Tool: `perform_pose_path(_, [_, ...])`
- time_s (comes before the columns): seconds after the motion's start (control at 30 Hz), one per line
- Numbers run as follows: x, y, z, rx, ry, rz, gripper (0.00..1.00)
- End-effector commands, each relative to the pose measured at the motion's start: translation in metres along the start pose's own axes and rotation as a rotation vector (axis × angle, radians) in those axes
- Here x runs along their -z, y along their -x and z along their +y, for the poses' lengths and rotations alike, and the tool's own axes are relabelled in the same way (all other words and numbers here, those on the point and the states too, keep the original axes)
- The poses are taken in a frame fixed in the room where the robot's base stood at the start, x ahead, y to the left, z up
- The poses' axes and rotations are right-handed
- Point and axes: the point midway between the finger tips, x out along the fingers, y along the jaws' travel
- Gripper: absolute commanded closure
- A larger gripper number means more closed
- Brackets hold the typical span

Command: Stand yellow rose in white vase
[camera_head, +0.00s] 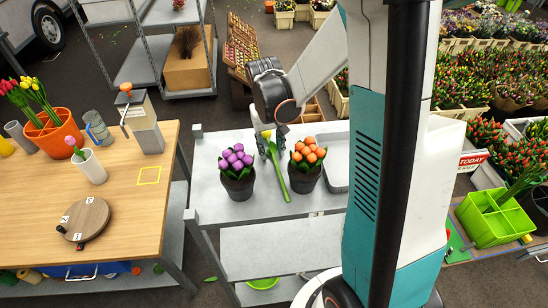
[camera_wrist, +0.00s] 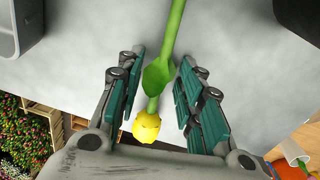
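The yellow rose has its yellow head (camera_head: 267,134) near my gripper and a long green stem (camera_head: 280,180) reaching forward between two pots. In the wrist view the rose (camera_wrist: 147,126) runs between the fingers, its head toward the palm. My gripper (camera_wrist: 158,88) is open, with teal-padded fingers on both sides of the stem and gaps beside it. It also shows in the head view (camera_head: 271,148), over the grey table. Whether the rose rests on the tabletop is hard to tell. A white vase (camera_head: 91,170) stands on the wooden table at left, with a pink flower in it.
A purple-flower pot (camera_head: 238,186) and an orange-flower pot (camera_head: 304,177) flank the stem on the grey table (camera_head: 208,196). The wooden table (camera_head: 134,211) holds an orange pot (camera_head: 54,135), a grey dispenser (camera_head: 145,130) and a round board (camera_head: 84,219). A yellow square outline (camera_head: 149,184) lies clear.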

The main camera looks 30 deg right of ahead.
Motion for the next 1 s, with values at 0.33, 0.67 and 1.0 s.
perform_pose_path(0.33, [0.000, 0.000, 0.000, 0.000, 0.000, 0.000, 1.00])
perform_pose_path(0.67, [0.000, 0.003, 0.000, 0.000, 0.000, 0.000, 1.00])
perform_pose_path(1.0, [0.000, 0.042, 0.003, 0.000, 0.000, 0.000, 1.00])
